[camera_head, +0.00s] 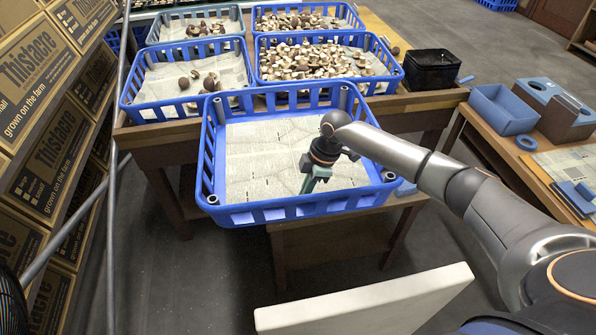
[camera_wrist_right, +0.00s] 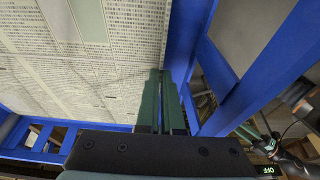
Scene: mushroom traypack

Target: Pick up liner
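The liner (camera_head: 262,152) is a printed newspaper sheet lying in the blue crate (camera_head: 278,213) at the front edge of the table. It covers most of the crate floor and also fills the upper left of the right wrist view (camera_wrist_right: 70,50). My right gripper (camera_head: 310,184) reaches down into the crate from the right, over the liner's front right part. In the right wrist view its green fingers (camera_wrist_right: 160,80) are close together at the liner's edge, beside the blue crate wall. Whether paper is pinched between them cannot be told.
Blue crates of mushrooms (camera_head: 330,62) stand behind, with a sparsely filled one (camera_head: 185,85) at the back left. A black bin (camera_head: 432,70) is right of them. Stacked cardboard boxes (camera_head: 55,150) line the left. A side table with a light-blue box (camera_head: 503,108) is right.

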